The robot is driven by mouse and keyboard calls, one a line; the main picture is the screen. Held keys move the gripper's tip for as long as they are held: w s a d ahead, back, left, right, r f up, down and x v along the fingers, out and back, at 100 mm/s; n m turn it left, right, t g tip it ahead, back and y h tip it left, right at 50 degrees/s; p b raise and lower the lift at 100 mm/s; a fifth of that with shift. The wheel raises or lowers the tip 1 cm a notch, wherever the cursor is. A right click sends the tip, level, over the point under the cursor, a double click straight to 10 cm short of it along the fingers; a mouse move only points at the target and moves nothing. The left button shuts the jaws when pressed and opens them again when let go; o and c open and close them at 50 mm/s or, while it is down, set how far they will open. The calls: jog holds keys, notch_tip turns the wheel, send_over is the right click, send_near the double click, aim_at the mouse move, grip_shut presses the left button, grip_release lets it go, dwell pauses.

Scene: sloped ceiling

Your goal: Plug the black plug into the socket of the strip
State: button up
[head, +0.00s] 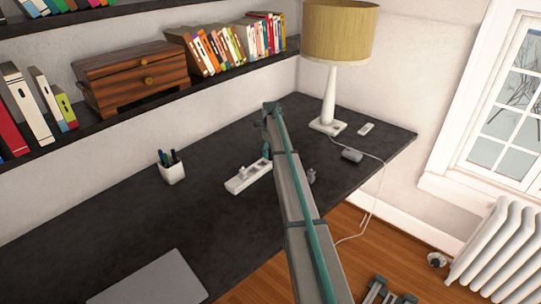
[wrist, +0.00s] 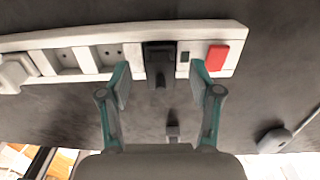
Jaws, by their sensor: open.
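The white power strip (wrist: 130,62) lies on the dark desk and crosses the top of the wrist view. It has a red switch (wrist: 216,58) at its right end, empty sockets (wrist: 85,60) and a white plug (wrist: 16,70) at the left. The black plug (wrist: 159,62) is at the strip's socket position left of the switch; how deep it sits I cannot tell. My gripper (wrist: 164,82) is open, one finger on each side of the black plug, with gaps visible. In the head view the strip (head: 240,183) shows left of my arm; the black plug is not discernible there.
A lamp (head: 329,108) stands at the back right, with a grey corded object (head: 352,155) and a small white item (head: 366,129) nearby. A pen cup (head: 172,172) stands left of the strip. A grey flat panel (head: 150,282) lies front left. A shelf (head: 130,118) overhangs the back.

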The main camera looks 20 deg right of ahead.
notch_tip(320, 180, up, 10)
jog(key=shift+r, duration=0.1)
dwell(0.5)
